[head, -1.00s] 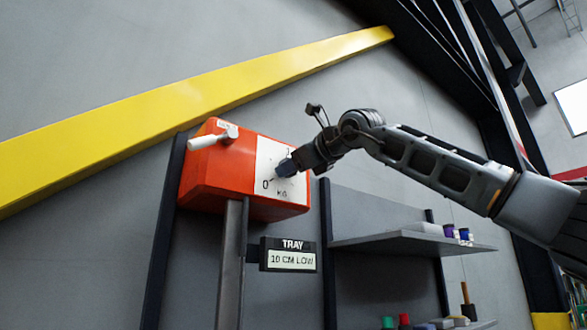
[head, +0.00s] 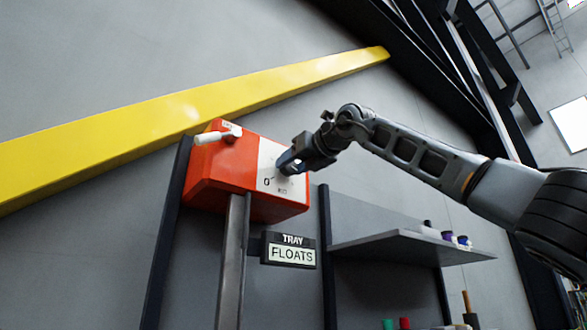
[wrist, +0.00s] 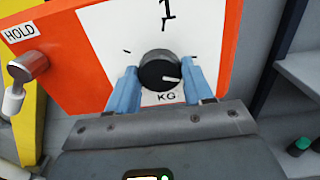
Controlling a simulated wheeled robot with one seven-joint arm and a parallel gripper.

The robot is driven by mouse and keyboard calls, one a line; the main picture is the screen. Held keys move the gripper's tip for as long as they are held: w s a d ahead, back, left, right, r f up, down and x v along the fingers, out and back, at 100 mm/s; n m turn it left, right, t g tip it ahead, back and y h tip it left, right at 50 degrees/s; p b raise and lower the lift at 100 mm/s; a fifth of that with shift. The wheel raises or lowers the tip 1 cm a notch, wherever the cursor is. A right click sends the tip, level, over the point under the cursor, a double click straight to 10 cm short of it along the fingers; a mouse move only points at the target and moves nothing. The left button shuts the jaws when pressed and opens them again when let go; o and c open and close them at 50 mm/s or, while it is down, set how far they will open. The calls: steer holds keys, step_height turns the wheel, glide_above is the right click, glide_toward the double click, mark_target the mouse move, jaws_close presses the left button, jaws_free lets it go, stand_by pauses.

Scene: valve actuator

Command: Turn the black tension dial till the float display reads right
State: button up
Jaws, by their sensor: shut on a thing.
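The black dial (wrist: 160,70) sits on the white scale plate (wrist: 140,30) of an orange box (head: 225,190). The plate carries tick marks, a "1" and "KG" in the wrist view, and the dial's light pointer line points right. My gripper (wrist: 162,85) is shut on the dial, one blue finger on each side. In the head view my gripper (head: 291,168) covers the dial. The tray display (head: 292,254) below the box reads "FLOATS".
A white-handled lever (head: 212,136) sticks out at the box's upper left; it shows beside a "HOLD" label in the wrist view (wrist: 22,80). A grey post (head: 232,265) stands under the box. A shelf (head: 405,246) with small containers is at the right. A yellow beam (head: 200,115) slopes behind.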

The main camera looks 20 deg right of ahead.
stand_by(0.4)
steer(key=o, duration=1)
steer(key=shift+o, duration=0.2)
steer(key=b+v, duration=0.3)
steer(key=v, duration=0.4)
steer(key=shift+s, duration=0.35)
steer(key=shift+d, duration=0.1)
